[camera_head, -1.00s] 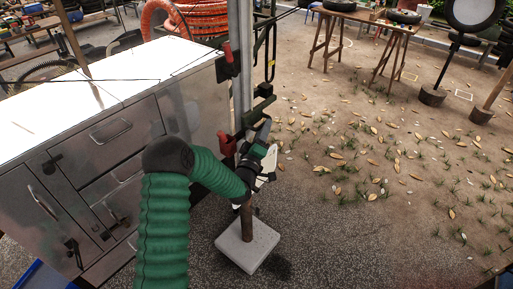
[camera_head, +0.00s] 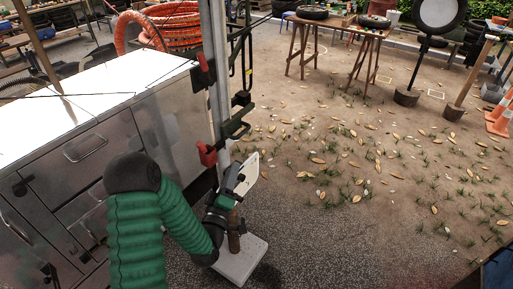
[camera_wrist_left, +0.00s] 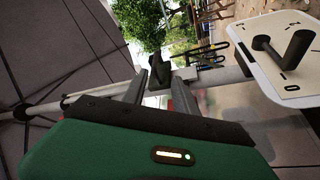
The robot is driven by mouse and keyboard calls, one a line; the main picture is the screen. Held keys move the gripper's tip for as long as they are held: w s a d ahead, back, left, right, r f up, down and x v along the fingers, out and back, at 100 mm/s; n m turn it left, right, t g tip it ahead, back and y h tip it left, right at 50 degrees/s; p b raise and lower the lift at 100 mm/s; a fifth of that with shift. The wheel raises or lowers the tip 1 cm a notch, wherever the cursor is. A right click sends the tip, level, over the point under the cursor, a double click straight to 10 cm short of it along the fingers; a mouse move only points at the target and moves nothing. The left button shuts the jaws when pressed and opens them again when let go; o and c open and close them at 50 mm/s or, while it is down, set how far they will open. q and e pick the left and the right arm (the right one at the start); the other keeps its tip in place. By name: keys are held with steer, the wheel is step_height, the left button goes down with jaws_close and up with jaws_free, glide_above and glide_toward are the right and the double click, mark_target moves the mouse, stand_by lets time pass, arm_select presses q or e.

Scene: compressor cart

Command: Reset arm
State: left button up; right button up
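My left gripper (camera_head: 236,184), on the green-sleeved arm, is low beside the upright metal pole at the cart's corner. In the left wrist view its two grey fingers (camera_wrist_left: 157,92) stand apart, with the pole (camera_wrist_left: 225,73) running past them and a dark fitting (camera_wrist_left: 160,69) beyond the gap. I cannot tell whether the fingers touch the pole. A white plate (camera_head: 250,172) shows next to the gripper; in the wrist view this plate (camera_wrist_left: 262,78) carries a dark handle (camera_wrist_left: 285,52). My right gripper is not in view.
The metal cabinet cart (camera_head: 95,135) fills the left side. Red clamps (camera_head: 207,154) sit on the pole. Open leaf-strewn ground lies to the right, with wooden stands and orange cones (camera_head: 500,115) farther off.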

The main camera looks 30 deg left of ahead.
arm_select(q)
steer(key=w+d+f+m+g+h+p, duration=0.1)
steer(key=d+f+m+g+h+p, duration=0.25)
steer(key=d+m+g+h, duration=0.35)
steer(key=s+d+m+g+p, duration=0.1)
steer(key=s+d+m+g, duration=0.3)
steer(key=s, duration=0.5)
steer(key=s+d+m+g+y+p, duration=0.1)
steer(key=s+d+m+g, duration=0.3)
steer(key=s, duration=0.6)
steer(key=shift+d+f+g, duration=0.3)
steer(key=shift+d+g, duration=0.65)
steer(key=shift+g, duration=0.05)
steer(key=shift+s+d, duration=0.15)
